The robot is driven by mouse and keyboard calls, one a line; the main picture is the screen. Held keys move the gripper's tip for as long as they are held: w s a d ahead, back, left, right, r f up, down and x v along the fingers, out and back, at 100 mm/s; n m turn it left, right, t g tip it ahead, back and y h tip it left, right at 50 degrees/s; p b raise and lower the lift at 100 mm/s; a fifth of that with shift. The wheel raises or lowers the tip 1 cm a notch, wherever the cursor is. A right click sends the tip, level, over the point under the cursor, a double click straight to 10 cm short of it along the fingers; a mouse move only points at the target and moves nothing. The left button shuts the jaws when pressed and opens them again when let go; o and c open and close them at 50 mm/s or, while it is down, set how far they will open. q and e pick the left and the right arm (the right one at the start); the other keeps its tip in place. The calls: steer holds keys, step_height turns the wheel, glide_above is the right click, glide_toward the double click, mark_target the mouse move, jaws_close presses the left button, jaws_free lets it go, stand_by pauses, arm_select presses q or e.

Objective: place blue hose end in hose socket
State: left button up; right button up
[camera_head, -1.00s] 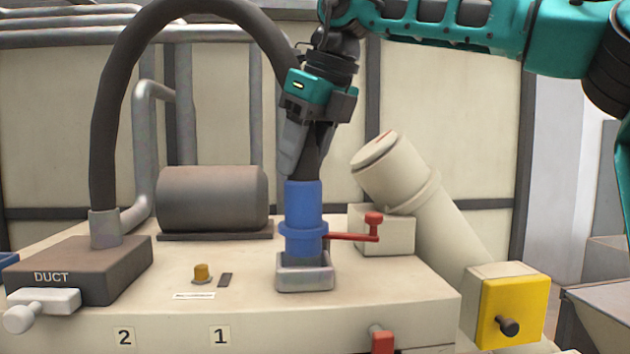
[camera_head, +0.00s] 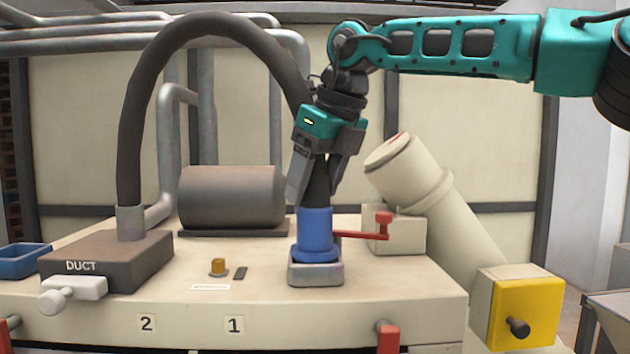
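The blue hose end (camera_head: 315,232) stands upright in the grey hose socket (camera_head: 316,274) on the cream machine top, its lower part hidden by the socket's walls. A dark hose (camera_head: 128,150) arches from the duct box to it. My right gripper (camera_head: 317,190) comes from above and is open, one finger on each side of the dark hose just above the blue cuff. The hose hides part of the space between the fingers. My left gripper is not in view.
A red lever (camera_head: 383,226) reaches the blue end's right side. A brass knob (camera_head: 218,266) sits in front.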

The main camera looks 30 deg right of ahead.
steer(key=shift+o, duration=0.4)
steer(key=shift+r, duration=0.45)
steer(key=v, duration=1.1)
steer(key=shift+s+r, duration=0.2)
